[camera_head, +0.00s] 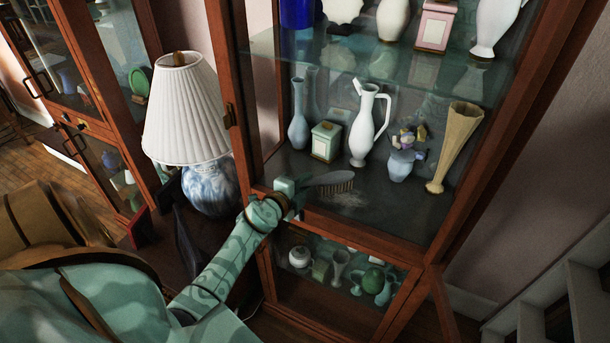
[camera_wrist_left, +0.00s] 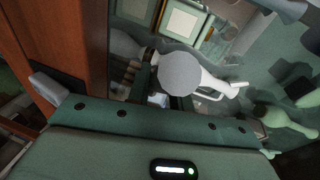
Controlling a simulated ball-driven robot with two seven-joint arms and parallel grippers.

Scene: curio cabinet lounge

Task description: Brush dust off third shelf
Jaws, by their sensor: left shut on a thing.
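My left gripper (camera_head: 296,187) is at the front left edge of the cabinet's dark shelf (camera_head: 400,212). It is shut on a grey brush (camera_head: 328,180), whose bristles point down over the shelf. A pale dust patch (camera_head: 345,199) lies under and beside the bristles; I cannot tell whether they touch it. Behind the brush stand a blue vase (camera_head: 298,125), a green box (camera_head: 326,142) and a white pitcher (camera_head: 362,125). A light-blue vase with flowers (camera_head: 400,165) and a tan flared vase (camera_head: 455,145) stand further right. My right gripper is not in view.
A glass shelf (camera_head: 400,72) with more vases and a pink box (camera_head: 436,25) is above. A lower compartment holds several small vessels (camera_head: 340,265). The cabinet's wooden post and a lamp (camera_head: 185,110) are close left of my arm. The shelf's front middle is clear.

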